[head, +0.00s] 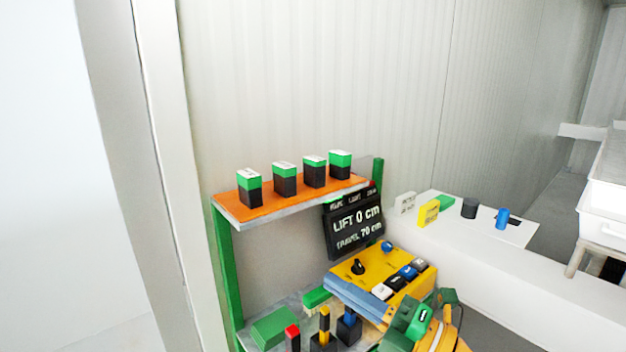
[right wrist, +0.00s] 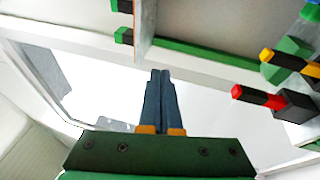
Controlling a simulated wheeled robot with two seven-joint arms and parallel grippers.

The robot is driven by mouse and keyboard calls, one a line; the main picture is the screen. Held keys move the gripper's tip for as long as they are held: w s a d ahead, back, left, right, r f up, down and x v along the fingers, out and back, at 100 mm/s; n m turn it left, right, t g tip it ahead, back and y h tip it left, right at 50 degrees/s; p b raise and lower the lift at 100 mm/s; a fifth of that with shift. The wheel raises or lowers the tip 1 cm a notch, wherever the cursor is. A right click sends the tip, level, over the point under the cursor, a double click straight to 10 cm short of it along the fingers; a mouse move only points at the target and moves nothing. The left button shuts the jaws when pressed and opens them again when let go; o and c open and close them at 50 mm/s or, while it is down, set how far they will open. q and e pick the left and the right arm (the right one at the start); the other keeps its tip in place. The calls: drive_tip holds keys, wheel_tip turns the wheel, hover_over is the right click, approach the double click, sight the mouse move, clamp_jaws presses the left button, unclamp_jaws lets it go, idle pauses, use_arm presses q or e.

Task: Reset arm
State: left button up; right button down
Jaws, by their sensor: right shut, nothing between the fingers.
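My right gripper (head: 331,283) comes in from the lower right of the head view. Its blue-grey fingers lie in front of the yellow control box, and its green body shows at the lower right. In the right wrist view the two fingers (right wrist: 160,78) are pressed together with nothing between them. I cannot tell whether they touch the box. My left gripper is in neither view.
Several green-and-black blocks (head: 285,180) stand on an orange shelf (head: 232,208). Below are a display (head: 352,225) reading "LIFT 0 cm" and "TRAVEL 70 cm", the yellow control box (head: 375,268) and upright levers (head: 325,325). A white bench (head: 480,255) holds small items at right.

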drive_tip(key=w+d+f+m+t+h, duration=0.2)
drive_tip(key=d+m+t+h, duration=0.9)
drive_tip(key=m, duration=0.8)
drive_tip(key=s+d+f+m+g+h, duration=0.2)
drive_tip(key=d+f+m+g+h, duration=0.15)
drive_tip(key=f, duration=0.35)
drive_tip(key=s+d+f+m+g+h, duration=0.2)
drive_tip(key=f+m+g+h, duration=0.25)
drive_tip(key=f, duration=0.25)
drive_tip(key=s+a+f+m+g+y, duration=0.1)
drive_tip(key=s+a+f+g+y, duration=0.25)
drive_tip(key=s+f+g, duration=1.1)
drive_tip(key=s+f+t, duration=0.1)
drive_tip(key=s+f, duration=0.3)
drive_tip(key=f, duration=0.6)
drive_tip(key=s+f+t, duration=0.1)
drive_tip(key=s+f, duration=0.4)
drive_tip(key=f, duration=0.6)
drive_tip(key=s+d+f+g, duration=0.1)
drive_tip(key=s+f, duration=0.6)
drive_tip(key=s, duration=0.3)
drive_tip(key=shift+s+d+f+h, duration=0.2)
drive_tip(key=shift+s+d+h, duration=0.1)
drive_tip(key=shift+d+h, duration=0.05)
